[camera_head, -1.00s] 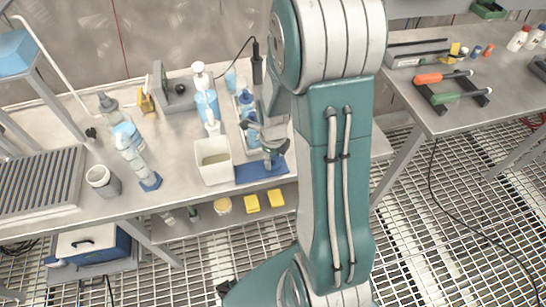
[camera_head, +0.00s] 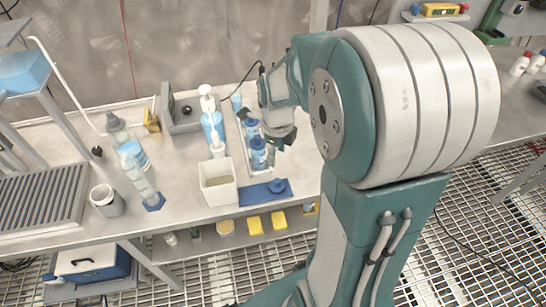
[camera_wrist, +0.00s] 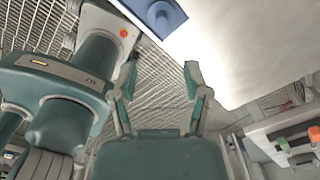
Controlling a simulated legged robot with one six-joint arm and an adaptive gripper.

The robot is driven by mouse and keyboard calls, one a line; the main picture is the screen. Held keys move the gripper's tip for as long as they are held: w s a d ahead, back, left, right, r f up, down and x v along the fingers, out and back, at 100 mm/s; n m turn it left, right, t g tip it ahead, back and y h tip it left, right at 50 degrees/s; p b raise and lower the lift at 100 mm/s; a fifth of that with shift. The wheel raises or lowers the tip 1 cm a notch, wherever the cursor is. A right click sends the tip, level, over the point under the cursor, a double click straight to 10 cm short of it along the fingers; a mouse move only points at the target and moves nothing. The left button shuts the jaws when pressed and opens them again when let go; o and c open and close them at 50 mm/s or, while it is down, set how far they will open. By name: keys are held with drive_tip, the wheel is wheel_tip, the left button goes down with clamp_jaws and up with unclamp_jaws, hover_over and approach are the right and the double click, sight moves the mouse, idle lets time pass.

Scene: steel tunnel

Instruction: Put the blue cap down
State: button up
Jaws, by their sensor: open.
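The blue cap (camera_head: 278,185) lies on the blue mat (camera_head: 252,195) at the front edge of the steel bench, right of a white square bin. In the wrist view the cap (camera_wrist: 160,13) shows at the top edge, on the mat (camera_wrist: 176,24). My gripper (camera_head: 279,138) is above the bench, behind and above the cap and apart from it. In the wrist view my gripper (camera_wrist: 160,78) has its two fingers spread with nothing between them. My arm hides part of the bench to the right.
The white bin (camera_head: 218,186) stands left of the mat. Blue-capped bottles (camera_head: 258,153) stand in a tray behind it, close to my gripper. A pump bottle (camera_head: 212,122) and clear bottles (camera_head: 140,178) are further left.

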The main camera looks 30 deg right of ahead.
drive_tip(key=s+a+r+n+t, duration=0.2)
drive_tip(key=s+a+r+n, duration=0.3)
drive_tip(key=n, duration=0.9)
drive_tip(key=s+a+r+n+t, duration=0.3)
drive_tip(key=s+a+r+n, duration=0.2)
drive_tip(key=n, duration=1)
drive_tip(key=v, duration=0.4)
drive_tip(key=shift+s+a, duration=0.25)
drive_tip(key=shift+s, duration=0.05)
